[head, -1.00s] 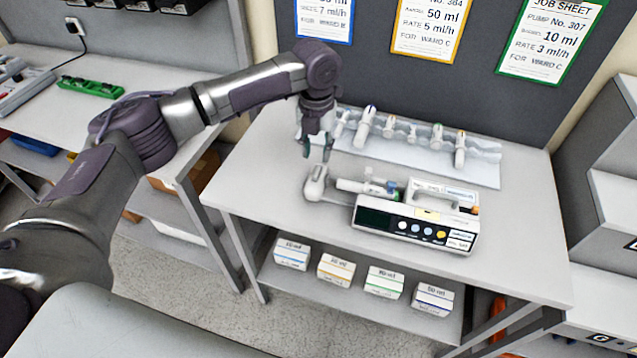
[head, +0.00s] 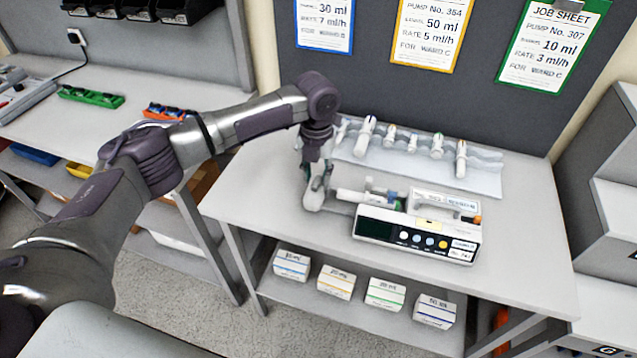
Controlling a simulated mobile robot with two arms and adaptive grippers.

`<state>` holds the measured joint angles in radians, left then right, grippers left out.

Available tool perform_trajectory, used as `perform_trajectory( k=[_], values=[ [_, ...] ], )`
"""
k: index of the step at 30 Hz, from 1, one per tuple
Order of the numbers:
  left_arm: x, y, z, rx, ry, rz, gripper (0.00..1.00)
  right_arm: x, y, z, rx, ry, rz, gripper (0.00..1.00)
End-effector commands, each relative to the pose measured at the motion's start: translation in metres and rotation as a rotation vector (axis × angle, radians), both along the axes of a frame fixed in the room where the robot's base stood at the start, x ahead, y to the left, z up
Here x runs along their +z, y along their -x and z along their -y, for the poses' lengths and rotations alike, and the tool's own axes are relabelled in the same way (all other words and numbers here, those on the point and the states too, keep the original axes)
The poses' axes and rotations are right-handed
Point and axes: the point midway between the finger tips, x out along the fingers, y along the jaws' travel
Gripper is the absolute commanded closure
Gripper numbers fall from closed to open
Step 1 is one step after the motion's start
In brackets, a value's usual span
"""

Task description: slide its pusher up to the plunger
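The infusion pump (head: 395,228) lies on the table with its dark screen and coloured buttons facing me. Its white pusher (head: 314,200) stands out at the left end of the pump. A white syringe part (head: 350,196) lies along the top of the pump, to the right of the pusher; any small gap between them is hard to make out. My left gripper (head: 318,183) is down at the top of the pusher, with its fingers beside or around it. Whether the fingers are closed on it cannot be told. My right gripper is not in view.
Several syringes lie on a pale tray (head: 480,180) behind the pump. Job sheets (head: 433,32) hang on the dark back panel. Labelled boxes (head: 336,282) stand on the shelf below. The tabletop (head: 255,190) left of the pump is clear.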

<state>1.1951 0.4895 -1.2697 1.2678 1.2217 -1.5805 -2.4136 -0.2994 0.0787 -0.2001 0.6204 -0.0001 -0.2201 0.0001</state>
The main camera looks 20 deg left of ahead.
Motion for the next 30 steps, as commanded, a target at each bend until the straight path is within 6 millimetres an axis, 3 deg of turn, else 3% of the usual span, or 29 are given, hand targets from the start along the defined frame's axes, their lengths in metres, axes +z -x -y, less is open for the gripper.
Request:
perform_trajectory(
  k=[30],
  values=[
    [-0.0071, 0.0001, 0.0002, 0.0, 0.0, 0.0, 0.65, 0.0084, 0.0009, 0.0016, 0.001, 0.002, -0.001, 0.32]
  ],
)
